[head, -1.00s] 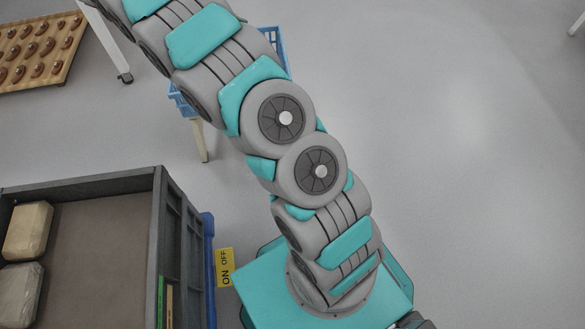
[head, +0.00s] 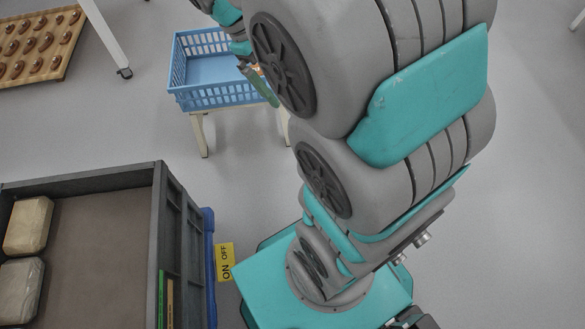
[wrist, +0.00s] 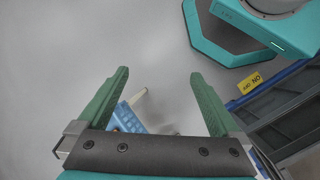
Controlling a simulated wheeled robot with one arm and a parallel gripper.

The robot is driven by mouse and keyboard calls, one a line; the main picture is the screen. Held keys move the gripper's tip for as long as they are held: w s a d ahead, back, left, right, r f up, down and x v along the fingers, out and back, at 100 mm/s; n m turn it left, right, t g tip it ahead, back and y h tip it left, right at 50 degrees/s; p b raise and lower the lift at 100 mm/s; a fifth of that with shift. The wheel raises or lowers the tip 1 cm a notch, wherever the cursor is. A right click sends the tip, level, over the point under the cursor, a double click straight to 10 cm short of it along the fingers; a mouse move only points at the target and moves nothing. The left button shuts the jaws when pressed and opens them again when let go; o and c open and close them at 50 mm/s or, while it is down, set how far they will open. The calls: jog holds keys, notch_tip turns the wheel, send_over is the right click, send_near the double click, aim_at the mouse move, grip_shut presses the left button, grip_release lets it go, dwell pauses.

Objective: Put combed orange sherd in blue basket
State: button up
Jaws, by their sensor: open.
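The blue basket (head: 205,95) stands on a light-legged stand in the head view, and its inside looks empty where it shows. Its right end is hidden behind my arm. In the wrist view the basket (wrist: 127,120) shows low, between my fingers and partly behind the gripper body. My gripper (wrist: 158,72) is open, its two green fingers wide apart with nothing between them. In the head view my gripper (head: 262,86) is at the basket's right side, mostly hidden by my arm. A tiny orange patch shows beside it; I cannot tell whether it is the combed orange sherd.
A dark grey crate (head: 160,215) with pale blocks (head: 28,226) stands at lower left. A yellow ON/OFF label (head: 225,262) is beside it. A tray of brown pieces (head: 35,47) is at upper left, near a white table leg (head: 106,38).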

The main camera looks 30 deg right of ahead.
jog(key=s+a+f+m+y, duration=0.1)
jog(key=s+a, duration=0.3)
jog(key=s, duration=0.4)
jog(key=s+a+f+m+t+y, duration=0.1)
jog(key=s+a+f+m+y, duration=0.1)
jog(key=s, duration=0.7)
jog(key=shift+a+f+m+y, duration=0.3)
jog(key=shift+a+m+y, duration=0.3)
jog(key=shift+a+m, duration=0.35)
